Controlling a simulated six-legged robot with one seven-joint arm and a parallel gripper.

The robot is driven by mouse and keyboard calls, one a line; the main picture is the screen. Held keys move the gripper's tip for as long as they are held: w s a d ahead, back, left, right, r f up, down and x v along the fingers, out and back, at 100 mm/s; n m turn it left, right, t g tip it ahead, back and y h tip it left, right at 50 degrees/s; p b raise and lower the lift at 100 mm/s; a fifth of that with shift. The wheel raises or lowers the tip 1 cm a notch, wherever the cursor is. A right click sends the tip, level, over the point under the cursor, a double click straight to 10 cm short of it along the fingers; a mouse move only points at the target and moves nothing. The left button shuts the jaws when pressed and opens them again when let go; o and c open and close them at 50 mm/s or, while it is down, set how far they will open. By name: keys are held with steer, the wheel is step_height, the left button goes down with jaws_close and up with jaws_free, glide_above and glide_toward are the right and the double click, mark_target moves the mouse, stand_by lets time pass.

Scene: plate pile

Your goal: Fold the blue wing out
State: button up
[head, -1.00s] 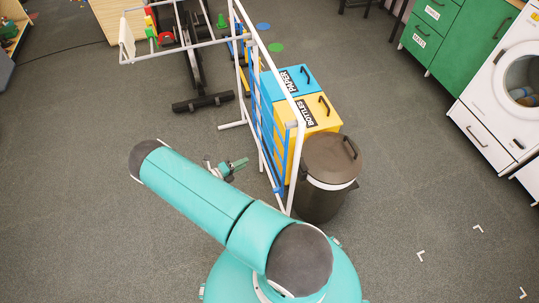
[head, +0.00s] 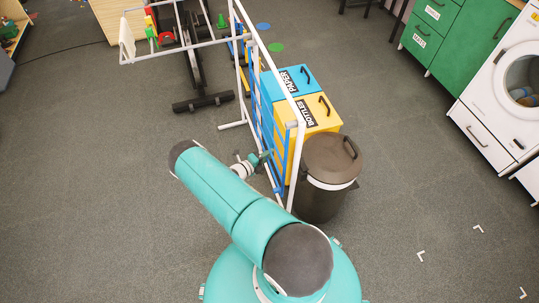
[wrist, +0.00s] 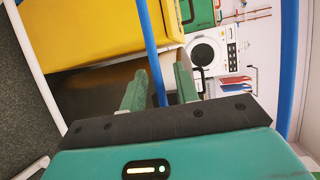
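The blue wing (head: 284,160) hangs folded down along the side of the white rack frame (head: 296,128) in the head view. My gripper (head: 265,157) is at its lower near part. In the wrist view, a blue bar of the wing (wrist: 148,40) runs down between the green fingers of my gripper (wrist: 162,68). The fingers stand apart, with a gap visible to the right of the bar. I cannot tell whether either finger touches it. Another blue bar (wrist: 287,60) runs along the right of the wrist view.
Behind the rack stand a blue paper bin (head: 292,80), a yellow bottles bin (head: 316,115) and a dark lidded bin (head: 330,165). An exercise machine (head: 195,60) is at the back.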

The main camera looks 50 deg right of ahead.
steer(key=shift+d+f, duration=0.1)
steer(key=shift+d, duration=0.55)
jaws_close()
